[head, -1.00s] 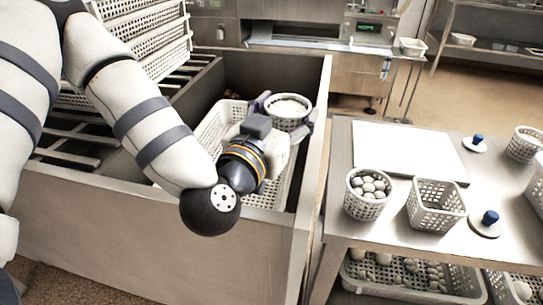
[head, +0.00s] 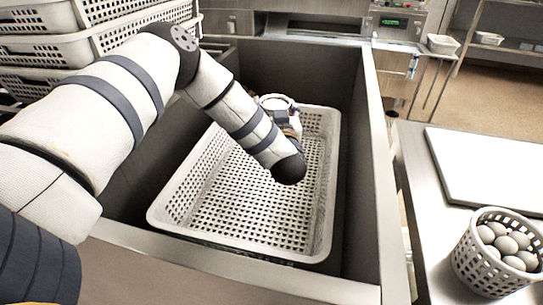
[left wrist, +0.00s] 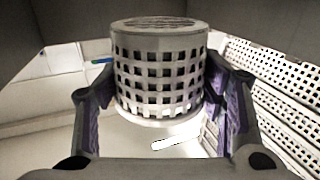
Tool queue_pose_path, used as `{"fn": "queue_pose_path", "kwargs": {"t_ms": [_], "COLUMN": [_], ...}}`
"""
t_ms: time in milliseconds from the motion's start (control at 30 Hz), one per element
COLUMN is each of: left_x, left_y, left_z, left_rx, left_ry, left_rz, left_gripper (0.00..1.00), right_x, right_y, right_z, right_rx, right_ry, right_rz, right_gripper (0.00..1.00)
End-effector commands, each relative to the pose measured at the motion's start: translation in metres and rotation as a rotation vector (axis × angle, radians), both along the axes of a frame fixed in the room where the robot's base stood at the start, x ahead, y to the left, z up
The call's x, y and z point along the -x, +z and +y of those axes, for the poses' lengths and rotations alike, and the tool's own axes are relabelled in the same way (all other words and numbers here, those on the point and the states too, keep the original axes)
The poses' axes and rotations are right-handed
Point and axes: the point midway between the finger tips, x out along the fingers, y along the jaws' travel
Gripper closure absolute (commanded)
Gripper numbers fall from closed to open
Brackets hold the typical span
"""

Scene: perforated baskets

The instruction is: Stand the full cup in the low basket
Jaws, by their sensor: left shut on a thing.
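My left gripper (head: 281,108) is shut on a round, white perforated cup (left wrist: 158,80). In the left wrist view the purple-lined fingers press it from both sides. In the head view only the cup's pale rim (head: 276,98) shows past my forearm; its contents are hidden. The low basket (head: 322,215) is a wide white perforated tray inside a deep grey sink, and its visible floor is empty. The gripper and cup appear at its far end, near the back rim. I cannot tell how high they are. My right gripper is out of view.
The grey sink wall (head: 384,180) rises along the right of the basket. A table on the right bears a perforated cup of pale round things (head: 472,262) and a white board (head: 490,165). Stacked white crates (head: 95,40) stand at the back left.

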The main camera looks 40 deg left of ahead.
Motion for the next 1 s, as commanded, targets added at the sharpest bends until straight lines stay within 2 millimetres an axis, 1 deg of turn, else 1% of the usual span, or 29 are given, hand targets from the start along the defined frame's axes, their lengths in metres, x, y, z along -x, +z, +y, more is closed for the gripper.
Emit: {"fn": "queue_pose_path", "kwargs": {"t_ms": [33, 67, 133, 200, 300, 467, 600, 667, 833, 1000], "left_x": [-0.001, -0.001, -0.001, 0.0, 0.0, -0.001, 0.0, -0.001, -0.001, -0.001], "left_y": [-0.006, -0.007, -0.019, -0.037, -0.058, -0.076, -0.102, -0.104, -0.101, -0.107], "left_z": [0.01, 0.014, 0.019, 0.02, 0.019, 0.019, 0.018, 0.019, 0.018, 0.018], "left_rx": [-0.001, -0.001, 0.0, 0.0, -0.001, 0.0, -0.001, -0.001, 0.0, 0.0], "left_ry": [0.028, 0.041, 0.056, 0.06, 0.058, 0.056, 0.056, 0.056, 0.055, 0.054], "left_rz": [0.002, 0.002, 0.004, 0.006, 0.004, 0.0, 0.002, -0.001, -0.003, -0.001], "left_gripper": [0.54, 0.54, 0.54, 0.54, 0.54, 0.54, 0.54, 0.54, 0.54, 0.54], "right_x": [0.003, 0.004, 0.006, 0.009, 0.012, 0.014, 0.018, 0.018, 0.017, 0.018], "right_y": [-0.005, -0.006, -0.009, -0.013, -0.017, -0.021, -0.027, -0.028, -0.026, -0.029], "right_z": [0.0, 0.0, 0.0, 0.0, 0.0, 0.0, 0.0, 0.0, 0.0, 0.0], "right_rx": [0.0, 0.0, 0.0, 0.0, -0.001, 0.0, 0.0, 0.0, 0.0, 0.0], "right_ry": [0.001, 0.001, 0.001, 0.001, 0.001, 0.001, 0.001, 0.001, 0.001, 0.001], "right_rz": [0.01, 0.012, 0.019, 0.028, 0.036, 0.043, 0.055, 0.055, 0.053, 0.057], "right_gripper": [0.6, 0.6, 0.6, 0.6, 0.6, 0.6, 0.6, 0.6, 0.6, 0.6]}}
